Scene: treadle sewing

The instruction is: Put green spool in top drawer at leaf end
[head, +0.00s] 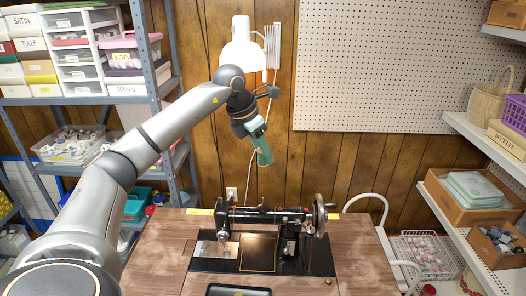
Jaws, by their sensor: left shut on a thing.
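My left gripper (256,130) hangs in the air above and behind the sewing machine, with its fingers pointing down. It is shut on a green piece (264,154), which looks like the green spool, tapering downward and seen against the wood wall. The black sewing machine (262,216) stands on the wooden table top (160,245). The drawers of the sewing table do not show from this height, so I cannot tell whether the top one is open. My right gripper is out of view.
A black tray (238,291) lies at the table's front edge. A white lamp (242,52) is behind my left wrist. Metal shelving (151,70) stands left and white shelves (470,135) stand right. A white chair (372,199) is behind the table's right end. Bare table lies either side of the machine.

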